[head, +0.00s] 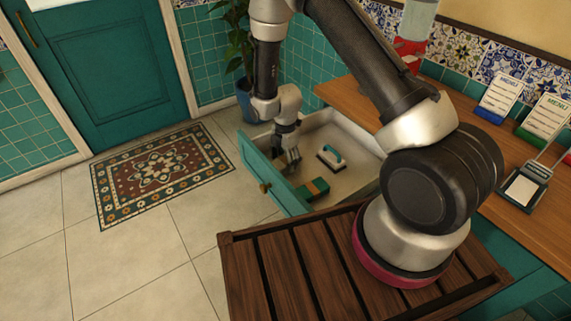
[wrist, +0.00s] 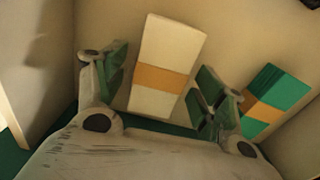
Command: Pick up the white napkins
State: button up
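The white napkins (wrist: 167,60) are a white pack with an orange band. In the wrist view they stand between the two fingers of my gripper (wrist: 163,82), which are spread apart on either side. A gap shows beside the pack, and I cannot tell whether a finger touches it. In the head view my gripper (head: 291,158) reaches down into an open drawer (head: 357,180), near its teal front. I cannot make out the white napkins there; the gripper seems to hide them.
Green napkins with an orange band (wrist: 270,100) lie just right of the right finger; they also show in the head view (head: 313,190). A white and teal handled tool (head: 331,158) lies farther in the drawer. The drawer walls are close around the gripper.

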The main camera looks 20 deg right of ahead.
jog(key=c, duration=0.8)
jog(key=shift+r, duration=0.1)
